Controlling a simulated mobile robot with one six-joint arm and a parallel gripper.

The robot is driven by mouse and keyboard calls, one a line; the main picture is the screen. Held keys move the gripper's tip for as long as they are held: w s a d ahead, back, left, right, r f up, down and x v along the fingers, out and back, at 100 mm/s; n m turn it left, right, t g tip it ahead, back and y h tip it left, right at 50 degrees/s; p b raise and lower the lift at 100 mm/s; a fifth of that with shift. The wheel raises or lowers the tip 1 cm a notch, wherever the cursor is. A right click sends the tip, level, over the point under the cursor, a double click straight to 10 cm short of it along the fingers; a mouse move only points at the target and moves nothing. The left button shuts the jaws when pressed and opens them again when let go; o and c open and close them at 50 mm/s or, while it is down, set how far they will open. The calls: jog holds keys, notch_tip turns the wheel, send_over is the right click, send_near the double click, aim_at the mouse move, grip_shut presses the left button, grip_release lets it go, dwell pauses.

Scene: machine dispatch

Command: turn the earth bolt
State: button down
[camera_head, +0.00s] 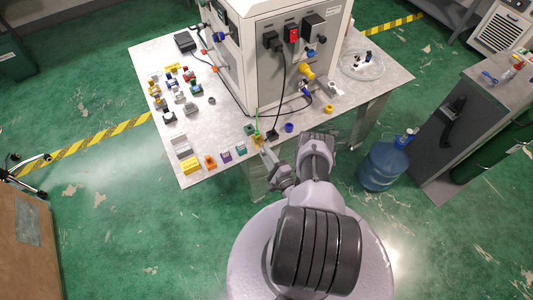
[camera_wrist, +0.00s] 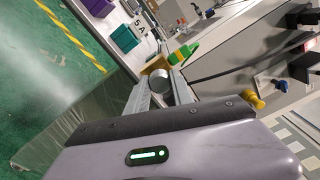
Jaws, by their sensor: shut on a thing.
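My gripper (camera_head: 266,152) reaches to the front edge of the metal table beside the machine. In the wrist view its two fingers (camera_wrist: 161,90) stand on either side of a silver round bolt head, which I take for the earth bolt (camera_wrist: 159,78), and are shut on it. Behind the bolt is a yellow piece (camera_wrist: 155,65) with a green and yellow part (camera_wrist: 184,53) beside it. In the head view a green upright part (camera_head: 257,120) rises above the yellow piece (camera_head: 257,139). The bolt is hidden there by my gripper.
The white machine (camera_head: 236,70) stands on the table (camera_head: 155,55) behind my gripper. Small coloured parts, including a purple block (camera_head: 226,157) and a teal block (camera_head: 241,148), lie close on the left. A blue ring (camera_head: 289,127) is close on the right. A water bottle (camera_head: 383,166) stands on the floor.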

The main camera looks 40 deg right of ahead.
jog(key=shift+m, duration=1.9)
jog(key=c, duration=1.1)
grip_release()
